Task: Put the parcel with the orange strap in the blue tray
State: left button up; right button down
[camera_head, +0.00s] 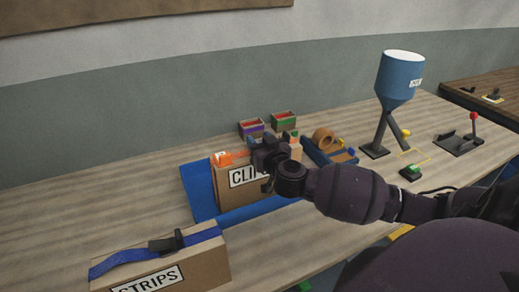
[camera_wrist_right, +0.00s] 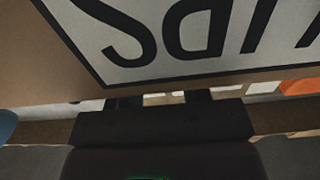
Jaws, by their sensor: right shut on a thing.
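The parcel with the orange strap (camera_head: 222,159) is a brown box with a white label starting "CLI". It is upright within the outline of the blue tray (camera_head: 198,190); I cannot tell whether its base touches the tray floor. My right gripper (camera_head: 266,160) is shut on this parcel near its top and hides part of the strap and label. In the right wrist view the parcel's brown face (camera_wrist_right: 35,60) and upside-down label letters fill the upper part. My left gripper is not in view.
A parcel with a blue strap (camera_head: 205,262), labelled "STRIPS", stands at the front left. A red-knobbed lever (camera_head: 473,118) is at right. The left tabletop is clear.

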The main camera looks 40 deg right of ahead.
notch_tip(320, 180, down, 2)
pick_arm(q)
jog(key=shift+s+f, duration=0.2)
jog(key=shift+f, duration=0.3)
pick_arm(e)
jog(key=shift+r, duration=0.1)
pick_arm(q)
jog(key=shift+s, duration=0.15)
pick_arm(e)
jog(key=c, duration=0.6)
grip_release()
jog(key=shift+s, duration=0.25)
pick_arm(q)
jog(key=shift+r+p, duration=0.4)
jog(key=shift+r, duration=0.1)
pick_arm(e)
jog(key=v, duration=1.1)
jog(key=shift+s, duration=0.3)
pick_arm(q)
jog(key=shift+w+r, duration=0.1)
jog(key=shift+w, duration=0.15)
pick_arm(e)
jog(key=shift+a, duration=0.1)
